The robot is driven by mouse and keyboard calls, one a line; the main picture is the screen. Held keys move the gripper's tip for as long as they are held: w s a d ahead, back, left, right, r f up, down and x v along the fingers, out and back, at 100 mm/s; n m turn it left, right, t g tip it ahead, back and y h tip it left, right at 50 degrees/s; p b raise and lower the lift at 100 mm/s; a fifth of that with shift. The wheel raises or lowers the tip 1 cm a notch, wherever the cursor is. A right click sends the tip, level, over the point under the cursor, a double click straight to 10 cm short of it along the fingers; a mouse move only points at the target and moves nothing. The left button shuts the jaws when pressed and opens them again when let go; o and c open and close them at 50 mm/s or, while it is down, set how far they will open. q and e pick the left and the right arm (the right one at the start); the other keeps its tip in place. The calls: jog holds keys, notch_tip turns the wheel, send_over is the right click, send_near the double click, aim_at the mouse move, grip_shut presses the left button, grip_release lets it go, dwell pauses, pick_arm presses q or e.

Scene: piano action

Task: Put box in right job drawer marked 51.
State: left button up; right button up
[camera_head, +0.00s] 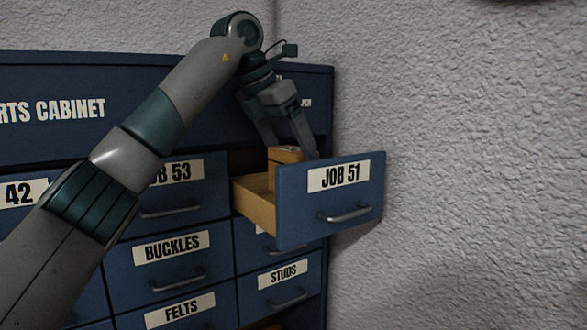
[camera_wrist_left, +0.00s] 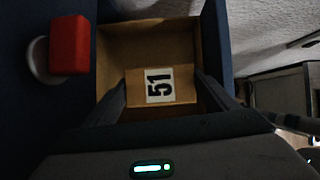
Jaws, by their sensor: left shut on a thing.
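The drawer labelled JOB 51 (camera_head: 340,205) is pulled out of the blue cabinet at its upper right. A small tan box (camera_head: 286,154) is between the fingers of my left gripper (camera_head: 292,150), at the top of the open drawer. The tan inside of the drawer (camera_wrist_left: 150,40) shows around the box. Whether the box touches the drawer floor is hidden. My right gripper is not in view.
The blue cabinet (camera_head: 130,80) has closed drawers marked JOB 53 (camera_head: 190,200), BUCKLES (camera_head: 165,262), STUDS (camera_head: 280,285) and FELTS. A red block-shaped thing (camera_wrist_left: 69,45) is beside the drawer in the left wrist view. A rough grey wall (camera_head: 480,170) stands close on the right.

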pick_arm(q)
jog(key=shift+f, duration=0.1)
notch_tip(320, 180, down, 2)
jog(key=shift+p, duration=0.6)
jog(key=shift+w+f+p, duration=0.15)
jog(key=shift+f+p, duration=0.3)
jog(key=shift+p, duration=0.2)
jog(key=shift+d+f, duration=0.1)
jog(key=shift+f, duration=0.15)
jog(key=o, duration=1.2)
jog(key=shift+o, duration=0.2)
